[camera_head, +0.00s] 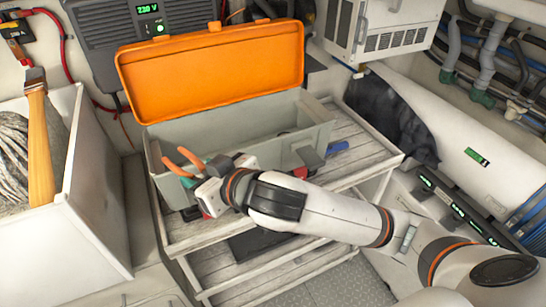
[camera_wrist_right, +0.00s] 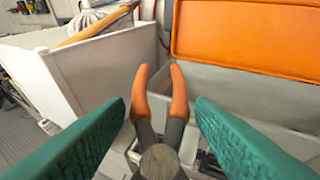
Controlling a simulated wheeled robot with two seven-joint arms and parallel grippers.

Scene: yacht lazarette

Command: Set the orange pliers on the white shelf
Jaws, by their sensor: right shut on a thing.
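The orange pliers (camera_head: 190,157) show their two orange handles in the head view, pointing up and to the left. In the right wrist view the pliers (camera_wrist_right: 179,95) sit between the teal fingers, handles pointing away and dark metal head near the camera. My right gripper (camera_head: 192,181) is shut on them at the left front of the grey toolbox (camera_head: 314,115). The gripper hides the pliers' head in the head view. A whitish slatted shelf (camera_head: 362,150) lies under the toolbox, with bare slats at right and front. My left gripper is not in view.
The toolbox's orange lid (camera_head: 215,70) stands open at the back. A blue-handled item (camera_head: 337,147) lies near the toolbox's right end. A lower slatted shelf (camera_head: 225,278) is below.

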